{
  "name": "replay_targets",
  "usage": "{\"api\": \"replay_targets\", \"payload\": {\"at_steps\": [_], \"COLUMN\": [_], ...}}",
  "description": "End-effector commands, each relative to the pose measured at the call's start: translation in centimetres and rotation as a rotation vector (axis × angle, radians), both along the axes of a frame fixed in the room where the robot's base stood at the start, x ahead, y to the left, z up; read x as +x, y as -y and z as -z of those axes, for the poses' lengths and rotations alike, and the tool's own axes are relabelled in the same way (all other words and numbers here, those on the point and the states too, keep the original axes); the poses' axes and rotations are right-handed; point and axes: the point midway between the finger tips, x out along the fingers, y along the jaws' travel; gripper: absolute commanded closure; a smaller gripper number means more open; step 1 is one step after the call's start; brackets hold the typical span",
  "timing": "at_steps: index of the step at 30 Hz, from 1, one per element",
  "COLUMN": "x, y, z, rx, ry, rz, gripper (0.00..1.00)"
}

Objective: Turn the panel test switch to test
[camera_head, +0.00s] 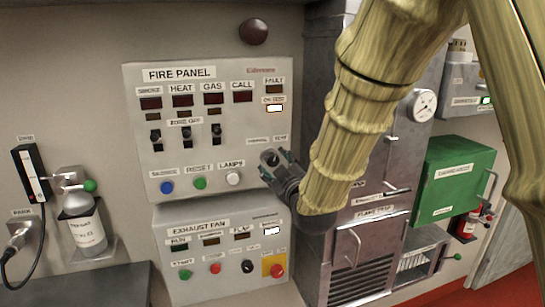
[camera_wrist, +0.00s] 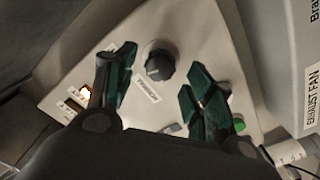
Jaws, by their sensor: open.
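The fire panel (camera_head: 217,75) is a light grey box on the wall. Its test switch is a dark round knob (camera_head: 268,157) at the panel's lower right, under small labels that seem to read normal and test. In the wrist view the knob (camera_wrist: 160,64) shows between and slightly beyond my fingertips. My gripper (camera_head: 276,165) is open at the knob, one finger to each side; the wrist view shows a gap between the fingers (camera_wrist: 158,76) and the knob. I cannot tell which way the knob points. The on test lamp (camera_head: 274,108) is lit white.
Blue (camera_head: 167,187), green (camera_head: 200,183) and white (camera_head: 233,178) buttons sit left of my gripper. Several zone switches are above them. The exhaust fan panel (camera_head: 205,280) is just below, with a red button (camera_head: 277,270). A grey metal cabinet (camera_head: 318,70) stands close on the right.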

Motion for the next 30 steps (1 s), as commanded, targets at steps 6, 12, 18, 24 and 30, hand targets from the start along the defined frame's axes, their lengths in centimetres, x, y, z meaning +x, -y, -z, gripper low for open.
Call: {"api": "replay_targets", "payload": {"at_steps": [6, 12, 18, 24, 30], "x": [2.7, 3.8, 4.0, 4.0, 4.0], "y": [-0.9, -1.2, -1.3, -1.3, -1.3], "z": [-0.1, 0.0, 0.0, 0.0, 0.0], "rx": [0.0, 0.0, 0.0, 0.0, 0.0], "ry": [0.0, -0.001, 0.0, 0.0, 0.0], "rz": [0.0, -0.001, 0.0, 0.0, 0.0], "gripper": [0.47, 0.47, 0.47, 0.62, 0.94]}}
